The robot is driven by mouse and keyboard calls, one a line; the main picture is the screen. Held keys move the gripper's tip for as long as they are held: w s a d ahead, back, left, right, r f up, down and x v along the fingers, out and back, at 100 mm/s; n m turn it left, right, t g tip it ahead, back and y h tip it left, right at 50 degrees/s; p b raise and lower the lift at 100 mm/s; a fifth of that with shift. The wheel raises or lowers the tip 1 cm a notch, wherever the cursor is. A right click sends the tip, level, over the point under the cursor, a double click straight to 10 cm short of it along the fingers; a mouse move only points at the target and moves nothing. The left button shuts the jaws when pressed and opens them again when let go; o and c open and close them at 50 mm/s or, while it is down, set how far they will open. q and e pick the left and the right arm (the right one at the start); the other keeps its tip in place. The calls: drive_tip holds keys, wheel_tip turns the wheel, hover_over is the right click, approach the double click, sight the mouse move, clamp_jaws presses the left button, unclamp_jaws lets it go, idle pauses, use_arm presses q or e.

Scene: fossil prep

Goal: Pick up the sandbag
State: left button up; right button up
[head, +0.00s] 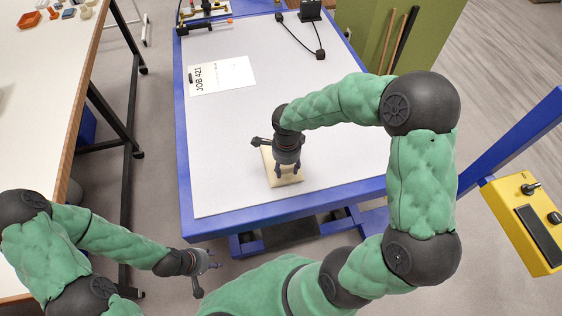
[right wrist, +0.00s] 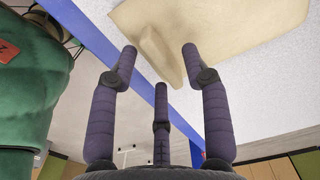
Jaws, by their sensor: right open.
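The beige sandbag (head: 287,181) lies on the pale top of the blue-framed table, near its front edge. In the right wrist view the sandbag (right wrist: 220,25) fills the top, with a raised ridge on it between the fingertips. My right gripper (head: 286,172) is over the sandbag, pointing down, and hides part of it. In the right wrist view my right gripper (right wrist: 160,52) is open, with its fingers on either side of the ridge; contact cannot be told. My left gripper (head: 212,273) is open and empty, off the table at lower left.
The blue-framed table (head: 330,205) is mostly clear. A paper marked JOB 421 (head: 222,75) lies at its back left, and a black cable (head: 305,38) at its back right. A white bench (head: 50,100) stands left; a yellow control box (head: 525,225) stands right.

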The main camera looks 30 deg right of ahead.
drive_tip(key=shift+f, duration=0.1)
clamp_jaws()
drive_tip(key=shift+w, duration=0.15)
drive_tip(key=shift+r, duration=0.2)
